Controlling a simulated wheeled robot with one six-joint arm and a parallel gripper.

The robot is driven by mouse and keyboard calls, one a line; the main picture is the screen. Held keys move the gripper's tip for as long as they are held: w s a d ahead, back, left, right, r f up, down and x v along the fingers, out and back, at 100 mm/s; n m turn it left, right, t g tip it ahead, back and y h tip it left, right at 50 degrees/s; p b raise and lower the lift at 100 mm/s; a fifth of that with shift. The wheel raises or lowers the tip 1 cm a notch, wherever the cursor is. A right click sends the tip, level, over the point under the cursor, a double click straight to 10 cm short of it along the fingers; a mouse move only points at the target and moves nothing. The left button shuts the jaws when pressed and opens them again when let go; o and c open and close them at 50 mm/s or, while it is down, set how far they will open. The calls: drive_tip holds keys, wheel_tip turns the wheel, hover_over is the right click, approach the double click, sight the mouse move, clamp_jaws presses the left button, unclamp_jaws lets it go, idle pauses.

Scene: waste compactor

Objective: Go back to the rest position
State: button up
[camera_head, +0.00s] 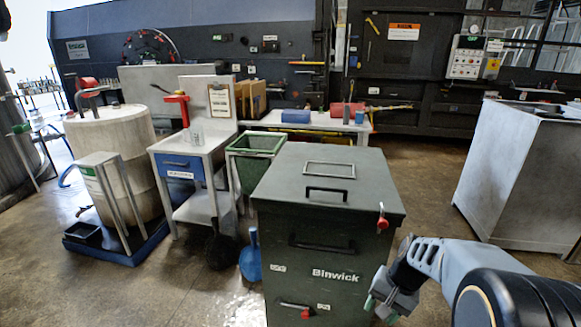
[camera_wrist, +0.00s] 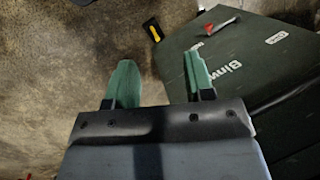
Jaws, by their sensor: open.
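My gripper (camera_head: 377,303) is at the lower right in the head view, beside the front right of a dark green bin (camera_head: 331,247) marked "Binwick". In the wrist view my gripper (camera_wrist: 160,84) shows two green fingers spread apart, with nothing between them but floor. The bin (camera_wrist: 260,70) fills the right of the wrist view, close to the right finger. The bin's lid (camera_head: 290,175) is closed. A red-handled latch (camera_head: 382,222) sits at the lid's right edge, and another red handle (camera_head: 297,308) is low on the front.
A grey metal cabinet (camera_head: 515,180) stands at the right. A small table with a blue drawer (camera_head: 183,171), a green crate (camera_head: 256,142) and a white drum (camera_head: 115,160) stand at the left. A bench with tools (camera_head: 300,127) is behind. Floor (camera_head: 425,180) shows between bin and cabinet.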

drive_tip(key=s+a+r+n+t+h+p, duration=0.1)
drive_tip(key=s+a+r+n+t+p, duration=0.1)
drive_tip(key=r, duration=0.8)
drive_tip(key=s+a+r+n+t+h+p, duration=0.2)
drive_tip(key=s+a+r+n+p, duration=0.1)
drive_tip(key=r+p, duration=0.5)
wheel_tip(320, 180, up, 2)
drive_tip(key=s+n, duration=0.1)
drive_tip(key=s, duration=0.1)
drive_tip(key=shift+s+a, duration=0.15)
drive_tip(key=shift+s, duration=0.2)
